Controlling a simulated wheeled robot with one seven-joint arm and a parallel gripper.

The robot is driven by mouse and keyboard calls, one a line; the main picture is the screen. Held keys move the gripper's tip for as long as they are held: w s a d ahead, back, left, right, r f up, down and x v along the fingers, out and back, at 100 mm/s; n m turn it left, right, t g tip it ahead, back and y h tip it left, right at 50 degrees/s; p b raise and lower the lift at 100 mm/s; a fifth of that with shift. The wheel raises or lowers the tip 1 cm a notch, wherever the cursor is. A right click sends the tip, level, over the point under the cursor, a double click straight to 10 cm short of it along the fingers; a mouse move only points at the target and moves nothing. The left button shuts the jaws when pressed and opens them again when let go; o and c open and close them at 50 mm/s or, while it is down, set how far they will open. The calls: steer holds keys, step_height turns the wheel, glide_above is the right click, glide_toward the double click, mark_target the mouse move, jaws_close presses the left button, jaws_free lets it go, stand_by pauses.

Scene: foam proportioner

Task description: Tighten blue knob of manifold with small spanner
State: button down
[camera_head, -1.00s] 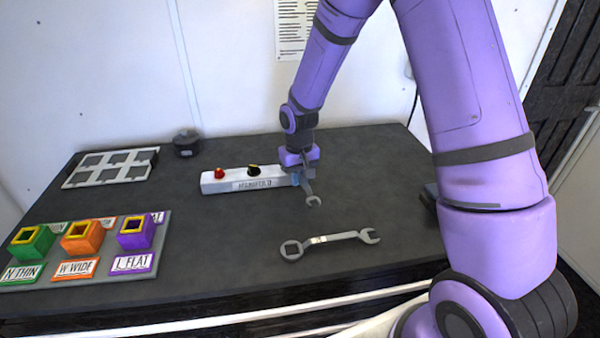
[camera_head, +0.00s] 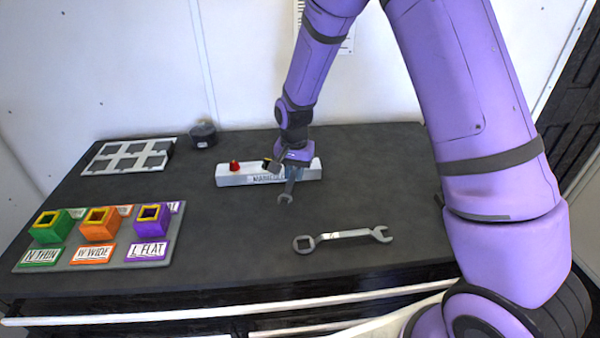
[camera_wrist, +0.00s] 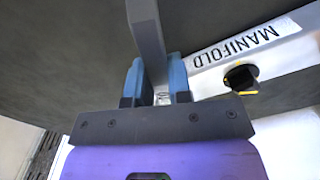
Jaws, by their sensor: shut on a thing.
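The white manifold (camera_head: 225,180) lies on the dark table, with a red knob (camera_head: 234,166) at its left and a black knob (camera_head: 267,163) with a yellow mark. It also shows in the wrist view (camera_wrist: 282,55), with the black knob (camera_wrist: 240,78) right of my fingers. I see no blue knob; my gripper covers part of the manifold. My gripper (camera_head: 288,170) is over the manifold's right half, its blue-grey fingers shut on the small spanner (camera_wrist: 146,30). The spanner's open jaw (camera_head: 285,198) points toward the table's front. I cannot tell whether it touches anything.
A larger spanner (camera_head: 343,237) lies on the table in front. Green (camera_head: 49,228), orange (camera_head: 99,225) and purple (camera_head: 151,220) holders stand at the left on a grey base. A grey rack (camera_head: 128,157) and dark round object (camera_head: 203,135) are behind. The middle is clear.

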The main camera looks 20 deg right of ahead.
steer(key=w+a+m, duration=0.1)
steer(key=a+m, duration=0.1)
steer(key=m, duration=0.1)
steer(key=shift+w+m, duration=0.3)
steer(key=shift+w, duration=0.1)
steer(key=shift+w+a+m, duration=0.3)
steer(key=shift+w+m, duration=0.2)
steer(key=shift+m, duration=0.35)
steer(key=shift+w+a+m, duration=0.25)
steer(key=shift+w+m, duration=0.25)
steer(key=shift+m, duration=0.35)
steer(key=shift+s+d+n, duration=0.3)
steer(key=shift+s+n, duration=0.25)
steer(key=shift+n, duration=0.25)
steer(key=shift+r, duration=3)
steer(key=shift+s, duration=0.1)
